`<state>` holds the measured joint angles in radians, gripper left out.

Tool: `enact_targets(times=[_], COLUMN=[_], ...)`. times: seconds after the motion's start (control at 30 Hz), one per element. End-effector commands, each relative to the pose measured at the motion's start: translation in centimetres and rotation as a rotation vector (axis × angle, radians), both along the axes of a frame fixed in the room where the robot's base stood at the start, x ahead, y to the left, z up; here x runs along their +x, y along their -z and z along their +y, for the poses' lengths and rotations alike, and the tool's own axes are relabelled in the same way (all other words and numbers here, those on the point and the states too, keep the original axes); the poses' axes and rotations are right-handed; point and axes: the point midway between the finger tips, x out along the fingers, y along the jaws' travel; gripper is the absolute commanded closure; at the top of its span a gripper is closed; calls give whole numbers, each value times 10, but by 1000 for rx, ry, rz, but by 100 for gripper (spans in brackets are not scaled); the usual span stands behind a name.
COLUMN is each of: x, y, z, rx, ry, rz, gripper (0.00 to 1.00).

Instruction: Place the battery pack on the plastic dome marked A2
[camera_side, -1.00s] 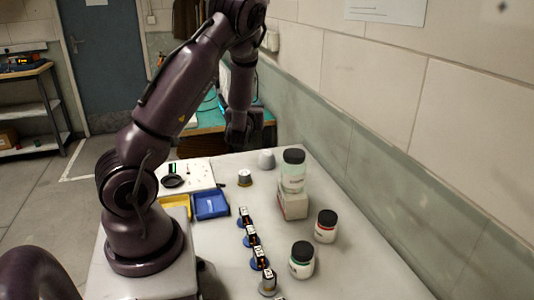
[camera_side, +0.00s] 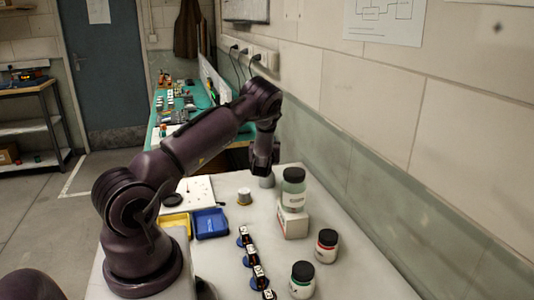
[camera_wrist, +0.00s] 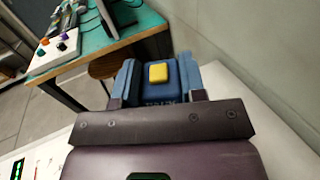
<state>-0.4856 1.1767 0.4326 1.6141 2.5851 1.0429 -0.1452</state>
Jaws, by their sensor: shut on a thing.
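In the wrist view, my gripper (camera_wrist: 158,80) is shut on a blue block with a yellow top patch (camera_wrist: 158,73), which I take as the battery pack. Lettering on its near face is partly hidden by my gripper body. In the side view, my gripper (camera_side: 263,168) points down at the back of the white table, just above or in front of a grey rounded dome (camera_side: 267,181). I cannot tell whether they touch. No A2 mark is readable on the dome. The held block is not distinguishable in the side view.
A jar (camera_side: 293,183) stands on a white box (camera_side: 291,222) close right of my gripper. Two more jars (camera_side: 326,246) (camera_side: 302,279) stand nearer. A blue tray (camera_side: 210,223), a small metallic cylinder (camera_side: 244,197) and a row of labelled pieces on blue discs (camera_side: 245,236) are left.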

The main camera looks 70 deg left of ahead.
Motion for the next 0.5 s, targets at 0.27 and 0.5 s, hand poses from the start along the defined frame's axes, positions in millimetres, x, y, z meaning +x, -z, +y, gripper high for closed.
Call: enact_targets(times=[0.27,0.5], x=[1,1], y=[32,32], z=[2,1], rx=[1,1], ry=[0,0], rz=[-1,-1], gripper=[92,92])
